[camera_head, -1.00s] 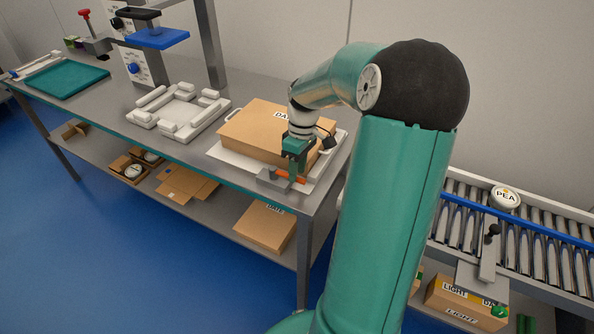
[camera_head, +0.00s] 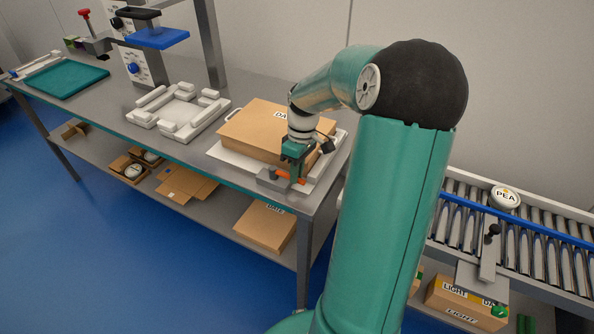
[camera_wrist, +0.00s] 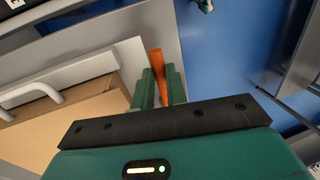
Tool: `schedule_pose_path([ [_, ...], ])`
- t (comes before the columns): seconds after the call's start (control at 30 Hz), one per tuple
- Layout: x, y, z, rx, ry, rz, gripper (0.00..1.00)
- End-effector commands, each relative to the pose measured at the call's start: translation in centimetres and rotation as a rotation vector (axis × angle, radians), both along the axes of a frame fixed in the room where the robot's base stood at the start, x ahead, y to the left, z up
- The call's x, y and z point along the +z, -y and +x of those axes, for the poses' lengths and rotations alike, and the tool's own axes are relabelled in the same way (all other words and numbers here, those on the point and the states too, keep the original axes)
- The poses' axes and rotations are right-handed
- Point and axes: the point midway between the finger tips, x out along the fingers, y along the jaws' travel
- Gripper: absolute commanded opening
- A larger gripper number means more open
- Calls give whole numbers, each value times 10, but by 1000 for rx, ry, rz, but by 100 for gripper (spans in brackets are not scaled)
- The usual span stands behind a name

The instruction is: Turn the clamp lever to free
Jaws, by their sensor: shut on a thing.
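The clamp lever is an orange bar (camera_head: 290,178) at the front right corner of the bench, beside a grey clamp block (camera_head: 267,181). My gripper (camera_head: 294,170) points down onto it from above, in front of the cardboard box (camera_head: 262,132). In the wrist view the orange lever (camera_wrist: 156,60) runs between the two green fingers of my gripper (camera_wrist: 160,86), which are shut on it. Part of the lever is hidden by the fingers. The box, with a label partly covered by my arm, lies on a white tray (camera_head: 222,154).
A white frame fixture (camera_head: 150,119) stands left of the box. A press with a blue plate (camera_head: 158,38) and a teal tray (camera_head: 60,78) are farther left. A roller conveyor (camera_head: 520,240) is at the right. Boxes lie on the shelf below.

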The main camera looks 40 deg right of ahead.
Motion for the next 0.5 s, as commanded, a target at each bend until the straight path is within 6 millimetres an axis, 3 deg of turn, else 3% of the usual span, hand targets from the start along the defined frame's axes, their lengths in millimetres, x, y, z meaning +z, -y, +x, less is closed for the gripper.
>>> schedule_pose_path([
  [0.5,1,-24,-5,-329,3,-2,0],
])
